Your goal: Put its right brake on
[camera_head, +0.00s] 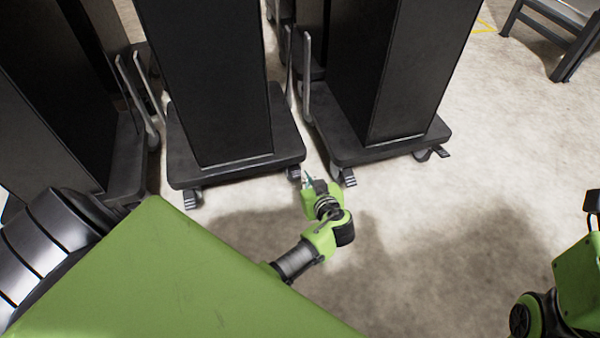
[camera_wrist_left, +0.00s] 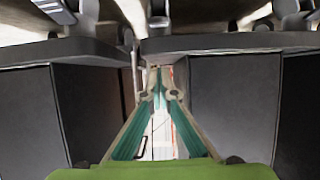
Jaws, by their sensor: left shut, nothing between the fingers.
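A black dispenser (camera_head: 210,75) stands in the middle on a dark wheeled base (camera_head: 235,165). Its right brake pedal (camera_head: 294,173) sticks out at the front right corner, its left brake pedal (camera_head: 192,199) at the front left. My left gripper (camera_head: 308,181) is shut and empty, low in front of the base, just right of the right pedal. I cannot tell whether it touches the pedal. In the left wrist view the closed fingers (camera_wrist_left: 161,82) point into the gap between two bases, with casters (camera_wrist_left: 85,12) at the top. My right gripper is out of view.
Another dispenser (camera_head: 415,60) stands close on the right, its left front caster (camera_head: 348,177) right beside my left gripper. A third dispenser (camera_head: 50,110) is at the left. Side handles (camera_head: 306,75) flank the narrow gap. Open floor (camera_head: 460,230) lies in front and right.

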